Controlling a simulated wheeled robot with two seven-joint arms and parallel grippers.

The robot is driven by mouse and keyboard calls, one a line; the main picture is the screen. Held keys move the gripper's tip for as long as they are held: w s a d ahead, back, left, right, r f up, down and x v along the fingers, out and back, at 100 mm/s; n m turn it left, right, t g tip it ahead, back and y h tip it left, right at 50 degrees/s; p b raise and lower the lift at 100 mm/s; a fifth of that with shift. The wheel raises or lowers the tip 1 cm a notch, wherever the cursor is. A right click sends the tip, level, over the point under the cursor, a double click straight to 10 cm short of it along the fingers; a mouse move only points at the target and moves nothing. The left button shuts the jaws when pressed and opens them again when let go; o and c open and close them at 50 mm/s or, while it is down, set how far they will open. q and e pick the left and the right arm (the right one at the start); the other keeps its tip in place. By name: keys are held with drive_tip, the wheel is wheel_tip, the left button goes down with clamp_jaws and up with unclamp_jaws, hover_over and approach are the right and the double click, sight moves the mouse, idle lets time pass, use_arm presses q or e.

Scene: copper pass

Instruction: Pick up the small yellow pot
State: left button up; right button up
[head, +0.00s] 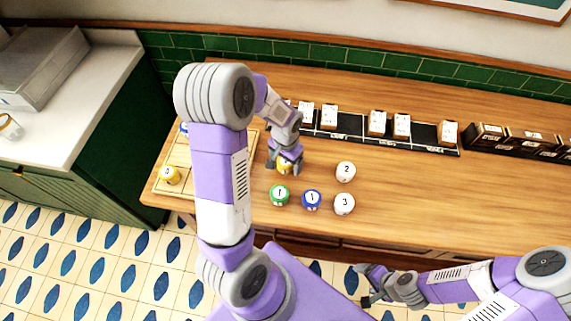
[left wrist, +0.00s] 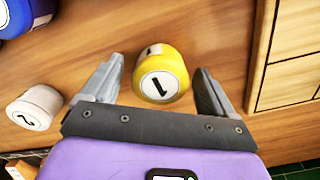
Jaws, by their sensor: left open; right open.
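A small yellow pot (head: 284,168) with a light label on top stands on the wooden counter, partly hidden by my left gripper (head: 285,163). In the left wrist view the yellow pot (left wrist: 161,75) shows a "1" and sits between the two open fingers of my left gripper (left wrist: 160,78), with gaps visible on both sides. A second yellow pot (head: 170,175), marked 3, stands on the wooden tray at the left. My right gripper (head: 369,284) is open and empty, low at the front, away from the pots.
A green pot (head: 279,195), a blue pot (head: 312,200) and white pots 2 (head: 346,171) and 3 (head: 344,204) stand close by. The tray (head: 205,143) is partly hidden by my left arm. A black rack (head: 350,128) lines the back.

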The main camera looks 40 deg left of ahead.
use_arm(q)
drive_tip(key=shift+c, duration=0.4)
drive_tip(key=c, duration=1.1)
